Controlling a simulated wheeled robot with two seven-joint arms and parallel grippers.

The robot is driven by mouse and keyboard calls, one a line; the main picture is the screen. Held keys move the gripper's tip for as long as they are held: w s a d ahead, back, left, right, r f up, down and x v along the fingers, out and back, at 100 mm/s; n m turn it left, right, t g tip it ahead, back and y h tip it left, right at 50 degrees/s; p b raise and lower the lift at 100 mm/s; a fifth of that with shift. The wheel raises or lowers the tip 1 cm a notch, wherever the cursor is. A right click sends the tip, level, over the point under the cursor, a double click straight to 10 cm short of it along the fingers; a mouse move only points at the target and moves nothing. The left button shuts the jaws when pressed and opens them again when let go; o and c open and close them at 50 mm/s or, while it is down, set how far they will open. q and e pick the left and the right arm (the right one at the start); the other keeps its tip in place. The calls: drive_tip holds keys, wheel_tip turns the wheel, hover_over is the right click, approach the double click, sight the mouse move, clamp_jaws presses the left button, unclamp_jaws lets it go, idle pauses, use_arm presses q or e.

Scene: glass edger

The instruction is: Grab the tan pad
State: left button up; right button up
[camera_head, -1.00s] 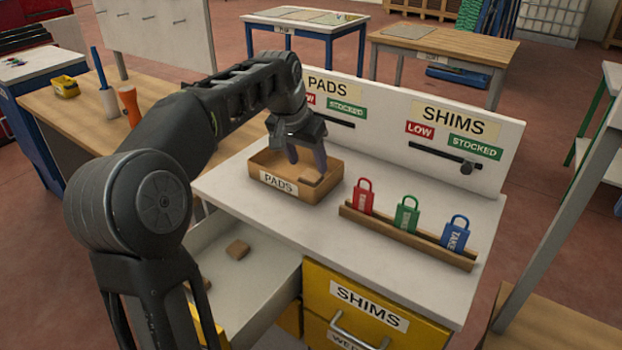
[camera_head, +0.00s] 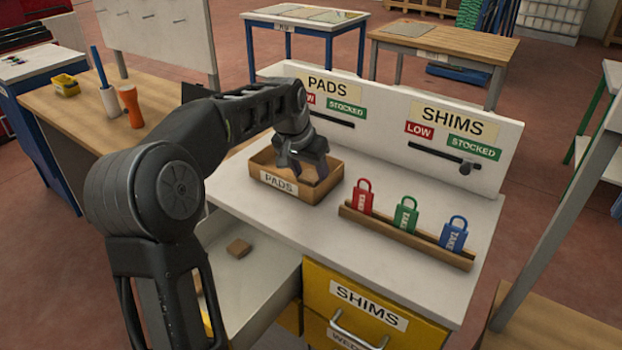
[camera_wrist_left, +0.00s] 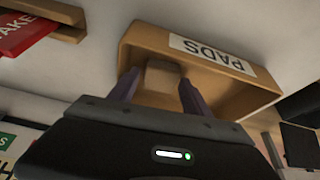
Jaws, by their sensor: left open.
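A tan pad (camera_wrist_left: 163,76) lies in the tan box labelled PADS (camera_wrist_left: 135,45). The box also shows in the head view (camera_head: 262,178), on the white bench top. My left gripper (camera_head: 307,172) is lowered into this box, pointing down. In the left wrist view its two fingers (camera_wrist_left: 158,88) are open, one on either side of the pad. I cannot tell whether they touch it. The gripper hides the pad in the head view. Another tan pad (camera_head: 239,248) lies in the open drawer (camera_head: 262,272). My right gripper is not in view.
A wooden rack (camera_head: 405,236) with red, green and blue tags stands right of the box. The upright board (camera_head: 385,115) with PADS and SHIMS signs rises behind. The yellow SHIMS drawer (camera_head: 375,307) is shut. Bare bench top lies between box and rack.

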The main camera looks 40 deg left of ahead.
sight(310, 176)
use_arm(q)
drive_tip(key=shift+c, duration=0.5)
drive_tip(key=c, duration=1)
drive_tip(key=shift+r, duration=0.15)
wheel_tip(310, 176, up, 10)
drive_tip(key=shift+f, duration=0.1)
